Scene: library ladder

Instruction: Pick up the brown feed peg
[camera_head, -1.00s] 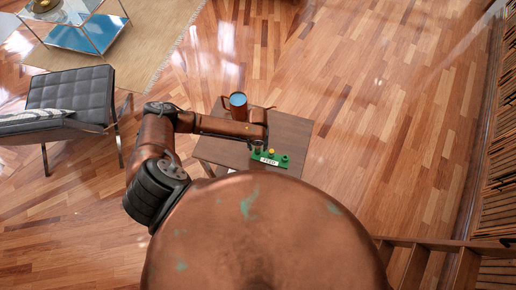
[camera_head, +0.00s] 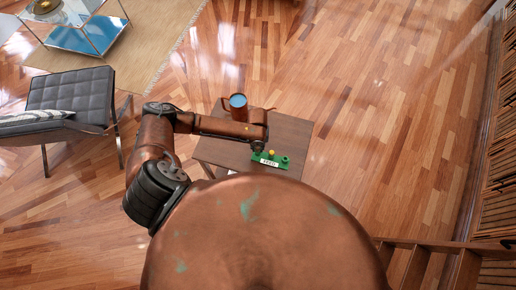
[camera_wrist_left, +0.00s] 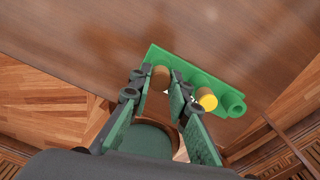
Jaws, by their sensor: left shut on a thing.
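The brown feed peg (camera_wrist_left: 160,77) is between the fingertips of my left gripper (camera_wrist_left: 160,84) in the left wrist view. The gripper is shut on it. The peg is at one end of the green holder (camera_wrist_left: 161,54); I cannot tell whether it is seated or lifted. A yellow peg (camera_wrist_left: 207,99) stands in the same holder. In the head view the holder (camera_head: 285,160), labelled FEED, lies near the table's front edge, with the yellow peg (camera_head: 272,153) beside my left gripper (camera_head: 258,147). My right gripper is in neither view.
The holder is on a small brown table (camera_head: 291,131). A copper can (camera_head: 238,113) with blue inside stands at the table's back, close to my left forearm. A black chair (camera_head: 70,92) is at left and wooden ladder steps (camera_head: 420,262) at lower right. The table's right side is clear.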

